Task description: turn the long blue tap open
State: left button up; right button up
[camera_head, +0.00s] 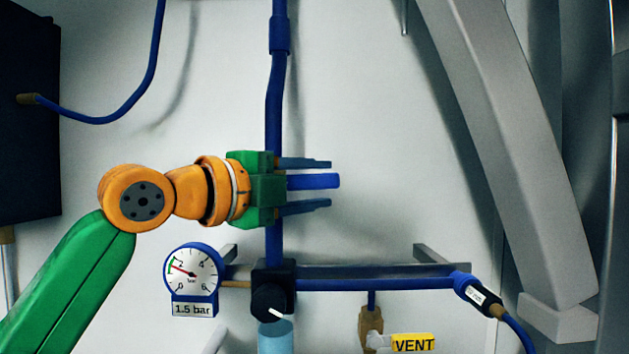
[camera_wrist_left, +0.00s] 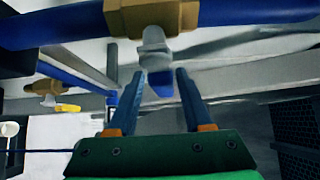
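The long blue tap handle (camera_head: 322,181) sticks out level to the right, across the upright blue pipe (camera_head: 274,100), in the head view. My left gripper (camera_head: 318,184) comes in from the left, its fingers above and below the handle with gaps to both. In the left wrist view the handle (camera_wrist_left: 160,86) shows between the open fingertips (camera_wrist_left: 161,75), below a grey stem (camera_wrist_left: 153,46) and a brass valve body (camera_wrist_left: 150,17). In the head view my gripper hides the valve body. My right gripper is not in view.
Below are a pressure gauge (camera_head: 191,270) labelled 1.5 bar, a black knob (camera_head: 268,300), a level blue pipe (camera_head: 375,285) and a yellow VENT tag (camera_head: 413,344). A slanted grey beam (camera_head: 510,150) stands right. A dark box (camera_head: 28,110) is at left.

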pick_arm(q)
jog(key=shift+s, duration=0.15)
grip_shut()
dwell(1.0)
